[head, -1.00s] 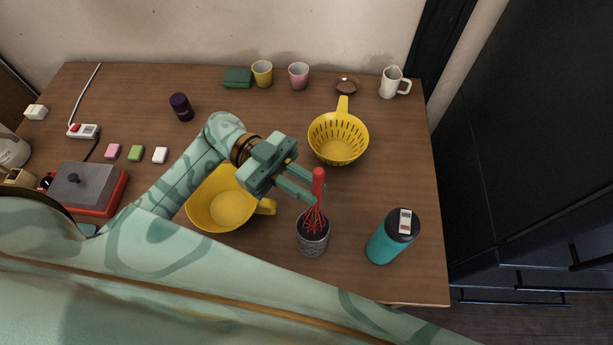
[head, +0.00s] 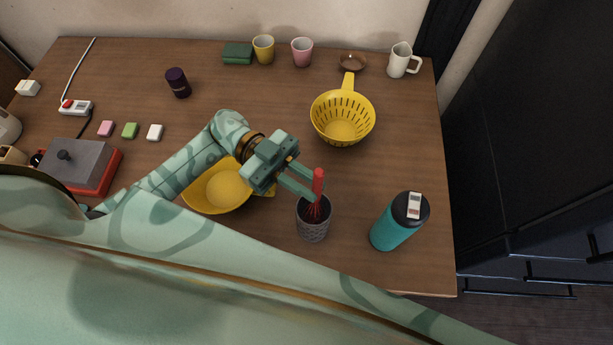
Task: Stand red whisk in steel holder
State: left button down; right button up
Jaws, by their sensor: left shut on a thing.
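The red whisk (head: 318,180) is upright, handle up, with its wire end down inside the mouth of the steel holder (head: 313,227). The holder is a grey, textured cup standing on the table near its front edge. My left gripper (head: 312,188) comes in from the left and is shut on the whisk's handle just above the holder's rim. The lower wires are hidden inside the holder, so I cannot tell whether they touch its bottom. My right gripper is not in view.
A yellow bowl (head: 215,190) sits under my left forearm. A teal bottle (head: 394,228) stands right of the holder. A yellow colander (head: 342,120) lies behind. Mugs, a small brown dish (head: 352,62) and a white jug (head: 401,60) line the back. The table's right middle is clear.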

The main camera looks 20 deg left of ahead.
pick_arm(q)
jog(key=c, duration=1.3)
grip_release()
jog(key=b+v, duration=0.3)
jog(key=v, duration=1.3)
jog(key=shift+a, duration=0.15)
